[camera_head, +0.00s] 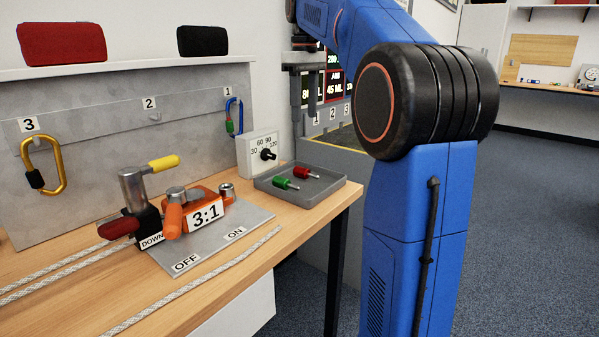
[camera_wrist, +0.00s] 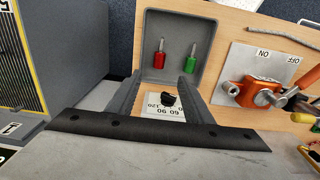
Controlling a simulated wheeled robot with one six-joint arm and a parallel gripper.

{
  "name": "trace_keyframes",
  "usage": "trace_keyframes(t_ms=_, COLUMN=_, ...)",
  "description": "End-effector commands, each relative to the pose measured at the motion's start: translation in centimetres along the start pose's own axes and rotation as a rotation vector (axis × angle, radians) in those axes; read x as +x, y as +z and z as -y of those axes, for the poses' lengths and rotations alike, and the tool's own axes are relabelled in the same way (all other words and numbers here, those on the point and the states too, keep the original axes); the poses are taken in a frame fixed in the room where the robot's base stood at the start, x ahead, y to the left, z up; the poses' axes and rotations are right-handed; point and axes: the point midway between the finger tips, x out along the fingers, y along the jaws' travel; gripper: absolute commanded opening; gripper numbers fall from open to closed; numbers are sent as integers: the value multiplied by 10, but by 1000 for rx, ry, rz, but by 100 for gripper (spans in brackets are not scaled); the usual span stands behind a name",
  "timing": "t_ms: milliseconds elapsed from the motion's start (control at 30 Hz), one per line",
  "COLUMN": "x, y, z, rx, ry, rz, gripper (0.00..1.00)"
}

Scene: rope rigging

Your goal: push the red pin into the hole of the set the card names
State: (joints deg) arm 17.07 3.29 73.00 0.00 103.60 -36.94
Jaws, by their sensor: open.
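The red pin (camera_head: 302,173) lies in a grey tray (camera_head: 334,194) at the bench's right end, beside a green pin (camera_head: 284,183). In the wrist view the red pin (camera_wrist: 159,59) is left of the green pin (camera_wrist: 187,62); both have silver shanks. My gripper (camera_head: 308,103) hangs fingers-down above and behind the tray, open and empty. In the wrist view its two fingers (camera_wrist: 158,82) are apart, with the pins beyond their tips. An orange rigging set (camera_head: 180,221) carries a "3:1" label. I cannot make out a pin hole or a card naming a set.
A dial box (camera_head: 262,155) stands behind the tray. A silver post with a yellow handle (camera_head: 163,163) and ropes (camera_head: 190,287) lie to the left. Carabiners (camera_head: 44,165) hang on the back panel. A partly hidden screen (camera_head: 334,92) stands behind my arm.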

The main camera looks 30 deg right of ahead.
Motion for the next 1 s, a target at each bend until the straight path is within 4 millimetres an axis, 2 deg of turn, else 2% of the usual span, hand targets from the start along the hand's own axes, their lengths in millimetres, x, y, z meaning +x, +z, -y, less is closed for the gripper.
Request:
trace_keyframes(t_ms=167, x=17, y=0, z=-2, rx=-2, ry=-3, rz=4, gripper=46)
trace_keyframes(t_ms=700, x=108, y=0, z=-1, rx=-2, ry=-2, rz=3, gripper=46)
trace_keyframes(t_ms=1000, x=127, y=-2, z=-1, rx=-2, ry=-2, rz=2, gripper=46)
